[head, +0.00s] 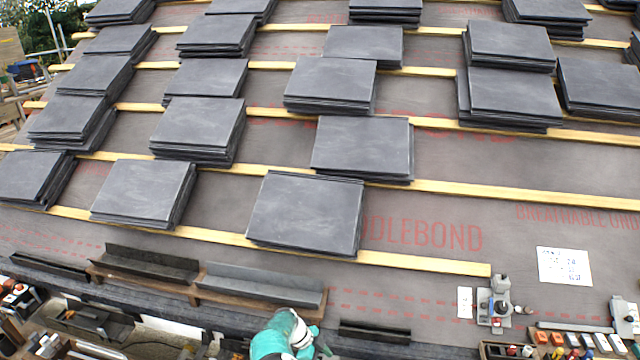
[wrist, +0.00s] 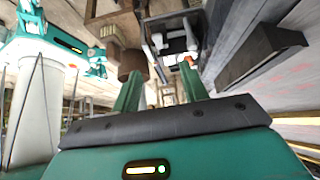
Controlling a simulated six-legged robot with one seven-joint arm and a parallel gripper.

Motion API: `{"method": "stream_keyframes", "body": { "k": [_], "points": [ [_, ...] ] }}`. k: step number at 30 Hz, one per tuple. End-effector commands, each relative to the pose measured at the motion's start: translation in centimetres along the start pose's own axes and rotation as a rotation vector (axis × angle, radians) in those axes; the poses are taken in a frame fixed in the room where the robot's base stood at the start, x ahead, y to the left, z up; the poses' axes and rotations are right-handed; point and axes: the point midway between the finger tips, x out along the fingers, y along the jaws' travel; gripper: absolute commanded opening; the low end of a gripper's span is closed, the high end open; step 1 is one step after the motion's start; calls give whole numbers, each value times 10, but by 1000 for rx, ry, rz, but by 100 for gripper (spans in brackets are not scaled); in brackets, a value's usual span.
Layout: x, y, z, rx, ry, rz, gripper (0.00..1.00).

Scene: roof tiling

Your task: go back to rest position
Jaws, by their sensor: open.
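My gripper (wrist: 161,72) shows in the wrist view as two green fingers set apart, with no object between them. In the head view a teal and white part of my arm (head: 283,335) is at the bottom edge, low at the eave. My gripper's fingers cannot be made out there. The roof (head: 440,205) fills most of the head view, with stacks of dark slates (head: 306,212) on its battens.
Dark trough-like pieces (head: 262,284) lie along the eave near my arm. A grey tool (head: 494,305), a white note (head: 565,266) and a tray of small items (head: 575,341) are at lower right. The wrist view shows a dark bar (wrist: 262,58) right of the fingers.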

Motion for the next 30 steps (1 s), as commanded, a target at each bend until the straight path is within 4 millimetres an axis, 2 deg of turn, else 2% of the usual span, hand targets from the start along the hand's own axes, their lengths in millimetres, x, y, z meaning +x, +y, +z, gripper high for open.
{"method": "stream_keyframes", "body": {
  "k": [6,14,23,30],
  "points": [
    [-63,-27,-61,-61,-122,35,44],
    [-132,-38,-142,-191,-286,36,44],
    [-202,-22,-235,-373,-460,-40,44],
    [-251,10,-304,-540,-566,-162,44]
  ]
}}
